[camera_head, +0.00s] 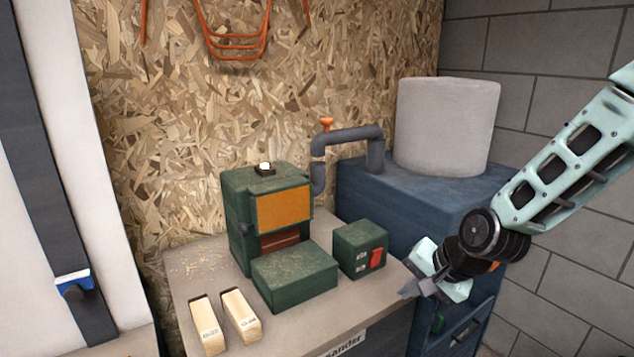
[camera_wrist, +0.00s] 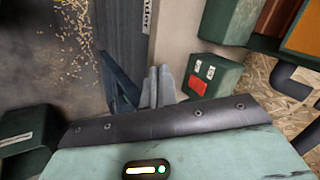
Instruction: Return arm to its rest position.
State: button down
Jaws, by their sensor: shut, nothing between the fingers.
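My arm (camera_head: 570,160) reaches in from the right edge of the head view, bent down at a dark wrist joint. My gripper (camera_head: 408,290) hangs at the right front corner of the workbench (camera_head: 185,265), beside the green switch box. In the wrist view my gripper (camera_wrist: 158,84) shows its two fingers together, with nothing between them. I cannot tell from the head view whether the fingertips touch the bench edge.
A green sander (camera_head: 240,205) and a green switch box (camera_head: 360,248) with a red switch stand on the bench. Two wooden blocks (camera_head: 225,318) lie at the front left. A blue cabinet (camera_head: 440,195) carries a grey cylinder (camera_head: 446,125). A grey pipe (camera_head: 345,138) runs behind the sander.

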jog(key=s+a+r+n+g+h, duration=0.1)
jog(key=s+a+r+n, duration=0.1)
jog(key=s+n, duration=0.3)
jog(key=s+a+r+n+g+h, duration=0.1)
jog(key=s+n, duration=0.4)
jog(key=s, duration=0.8)
jog(key=s+a+r+n+g+h, duration=0.1)
jog(key=s+a+r+n+g, duration=0.2)
jog(key=s, duration=0.5)
jog(key=shift+s+r+n+h, duration=0.4)
jog(key=shift+r+n, duration=0.45)
jog(key=shift+n, duration=0.15)
